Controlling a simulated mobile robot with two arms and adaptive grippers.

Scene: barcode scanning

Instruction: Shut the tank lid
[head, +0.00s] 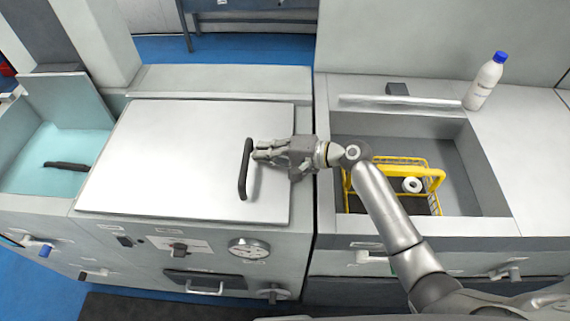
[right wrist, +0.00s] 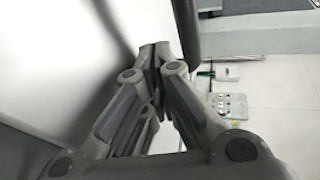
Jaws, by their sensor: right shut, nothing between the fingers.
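The tank lid (head: 170,150) is a flat silver panel lying over the middle tank in the head view, apparently down flat. A dark bar handle (head: 245,168) stands at its right side. My right gripper (head: 256,153) is shut and empty, with its fingertips right beside the handle over the lid; whether they touch it I cannot tell. In the right wrist view the closed fingers (right wrist: 155,55) point at the dark handle (right wrist: 186,25), with the shiny lid surface (right wrist: 60,50) at the left. My left gripper is not in view.
A yellow basket (head: 432,180) holding a white roll (head: 412,185) sits in the open basin (head: 480,190) at the right, under my right arm. A white bottle with a blue cap (head: 484,82) stands behind it. An open tank with teal inside (head: 60,150) is at the left.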

